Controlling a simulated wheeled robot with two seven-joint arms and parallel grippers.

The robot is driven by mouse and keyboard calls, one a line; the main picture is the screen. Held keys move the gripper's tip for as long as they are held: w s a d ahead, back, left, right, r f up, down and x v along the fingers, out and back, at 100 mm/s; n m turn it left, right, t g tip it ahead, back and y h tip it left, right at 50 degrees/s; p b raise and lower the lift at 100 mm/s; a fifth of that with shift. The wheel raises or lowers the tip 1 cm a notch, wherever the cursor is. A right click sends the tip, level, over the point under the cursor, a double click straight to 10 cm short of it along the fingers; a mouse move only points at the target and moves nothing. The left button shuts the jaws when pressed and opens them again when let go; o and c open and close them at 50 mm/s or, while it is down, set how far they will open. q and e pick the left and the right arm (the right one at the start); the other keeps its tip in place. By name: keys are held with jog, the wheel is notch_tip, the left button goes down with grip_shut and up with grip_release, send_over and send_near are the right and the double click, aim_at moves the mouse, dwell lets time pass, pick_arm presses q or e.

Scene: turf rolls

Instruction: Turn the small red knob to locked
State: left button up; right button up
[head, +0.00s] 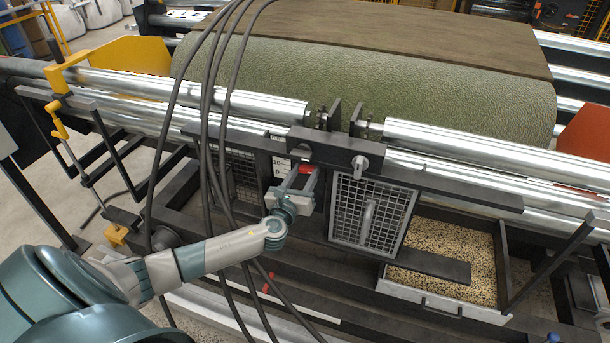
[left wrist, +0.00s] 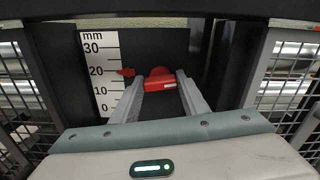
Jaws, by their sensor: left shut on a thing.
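The small red knob (left wrist: 160,80) sits on a dark panel in the left wrist view, between the tips of my left gripper (left wrist: 159,77). The two grey fingers close on its sides. A small pale mark shows on its lower front. I cannot tell from its shape whether it stands at locked. In the head view the knob (head: 306,169) is a small red patch at the fingertips of my left gripper (head: 300,178), under the dark crossbar. My right gripper is in neither view.
A white mm scale (left wrist: 101,72) with a red pointer (left wrist: 126,72) near 20 stands left of the knob. Mesh guards (head: 370,212) flank the panel. A green turf roll (head: 400,95) lies behind steel rollers; a granule tray (head: 450,262) is at right.

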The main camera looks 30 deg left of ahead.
pick_arm(q)
jog(key=n+b, duration=0.2)
jog(key=n, duration=0.1)
jog(key=shift+f, duration=0.15)
jog(key=n+b, duration=0.2)
jog(key=n, duration=0.5)
jog(key=shift+a+n, duration=0.15)
jog(key=shift+n, duration=0.25)
jog(key=shift+n+b, duration=0.4)
jog(key=shift+n, duration=2.4)
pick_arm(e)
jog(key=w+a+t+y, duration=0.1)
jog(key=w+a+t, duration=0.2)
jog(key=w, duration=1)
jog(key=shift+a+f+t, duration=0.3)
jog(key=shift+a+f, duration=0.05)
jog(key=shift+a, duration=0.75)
pick_arm(q)
jog(key=o, duration=1.1)
jog(key=shift+c, duration=0.2)
jog(key=shift+s, duration=0.1)
